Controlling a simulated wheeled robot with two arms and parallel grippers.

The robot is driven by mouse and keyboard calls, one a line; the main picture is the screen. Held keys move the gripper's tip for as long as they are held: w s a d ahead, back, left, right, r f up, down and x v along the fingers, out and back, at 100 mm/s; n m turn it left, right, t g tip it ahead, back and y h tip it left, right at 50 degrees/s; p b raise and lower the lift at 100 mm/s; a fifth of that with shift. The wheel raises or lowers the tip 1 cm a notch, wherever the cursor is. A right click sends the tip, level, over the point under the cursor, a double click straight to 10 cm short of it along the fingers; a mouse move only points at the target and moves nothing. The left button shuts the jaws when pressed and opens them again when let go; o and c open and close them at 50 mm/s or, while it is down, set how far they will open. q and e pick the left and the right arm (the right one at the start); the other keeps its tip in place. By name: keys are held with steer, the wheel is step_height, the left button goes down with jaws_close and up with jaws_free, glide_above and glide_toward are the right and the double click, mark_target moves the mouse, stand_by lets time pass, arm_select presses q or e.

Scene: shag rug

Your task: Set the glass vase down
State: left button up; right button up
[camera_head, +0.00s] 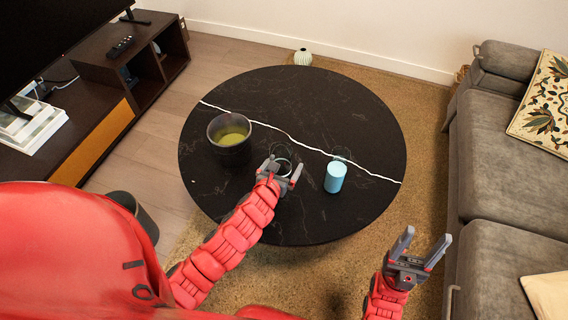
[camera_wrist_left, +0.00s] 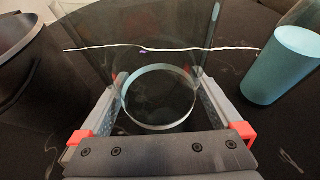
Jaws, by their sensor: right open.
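The clear glass vase (camera_head: 283,151) is over the round black table (camera_head: 290,100), between a dark pot and a blue cylinder. In the left wrist view its thick round base (camera_wrist_left: 160,70) shows between the finger pads, with faint transparent walls. My left gripper (camera_head: 284,172) has a finger on each side of the vase and appears closed on it. I cannot tell whether the base touches the tabletop. My right gripper (camera_head: 421,247) is open and empty, off the table's right front side, between table and sofa.
The dark pot (camera_head: 230,151) with yellowish contents stands left of the vase. The blue cylinder (camera_head: 335,177) stands to its right, with a faint clear glass shape behind it. The table's back half is clear. A grey sofa (camera_head: 500,190) is at right.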

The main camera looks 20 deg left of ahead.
mark_target(281, 168)
arm_select(q)
steer(key=shift+r, duration=0.3)
steer(key=p+v, duration=0.4)
steer(key=v, duration=0.8)
steer(key=shift+f, duration=0.1)
